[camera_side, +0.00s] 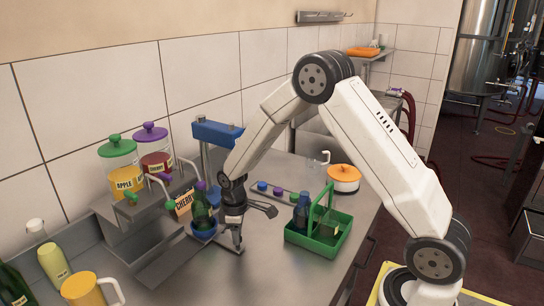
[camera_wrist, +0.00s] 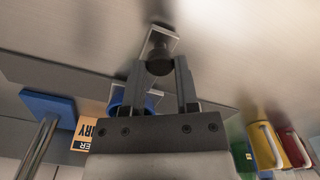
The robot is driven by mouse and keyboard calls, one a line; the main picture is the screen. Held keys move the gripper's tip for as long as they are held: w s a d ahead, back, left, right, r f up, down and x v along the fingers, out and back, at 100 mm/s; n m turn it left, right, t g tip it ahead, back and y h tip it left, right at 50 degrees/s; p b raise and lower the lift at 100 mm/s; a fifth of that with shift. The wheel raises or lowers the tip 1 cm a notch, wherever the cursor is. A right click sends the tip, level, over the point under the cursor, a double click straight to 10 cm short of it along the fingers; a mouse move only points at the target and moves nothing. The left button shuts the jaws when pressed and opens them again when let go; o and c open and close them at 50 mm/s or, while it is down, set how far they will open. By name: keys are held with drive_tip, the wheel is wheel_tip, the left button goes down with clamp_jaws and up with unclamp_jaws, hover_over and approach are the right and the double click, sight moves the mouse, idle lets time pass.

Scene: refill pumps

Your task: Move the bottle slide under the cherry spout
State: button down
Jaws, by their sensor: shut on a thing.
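A green bottle (camera_side: 201,213) stands in the blue cup of the bottle slide (camera_side: 204,232), at the front of the dispenser stand in the side view. The CHERRY sign (camera_side: 183,203) is just left of the bottle. A red jar with a purple lid (camera_side: 155,155) stands behind; its purple tap (camera_side: 165,177) shows below it. I cannot tell whether the bottle lines up with a spout. My gripper (camera_side: 237,240) is low, right of the slide. In the wrist view my gripper (camera_wrist: 160,75) is shut around the slide's dark knob (camera_wrist: 159,58). The blue cup (camera_wrist: 118,98) is partly hidden by a finger.
A yellow APPLE jar (camera_side: 122,175) with a green lid stands left of the red one. A blue press (camera_side: 216,133) rises behind the bottle. A green carrier (camera_side: 318,235) with bottles stands right of my gripper. Yellow and green bottles and a mug (camera_side: 82,290) are front left.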

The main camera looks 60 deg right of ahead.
drive_tip(key=shift+a, duration=0.75)
drive_tip(key=shift+a, duration=1.6)
drive_tip(key=shift+c, duration=1.4)
unclamp_jaws()
wheel_tip(320, 180, up, 8)
drive_tip(key=shift+f, duration=0.1)
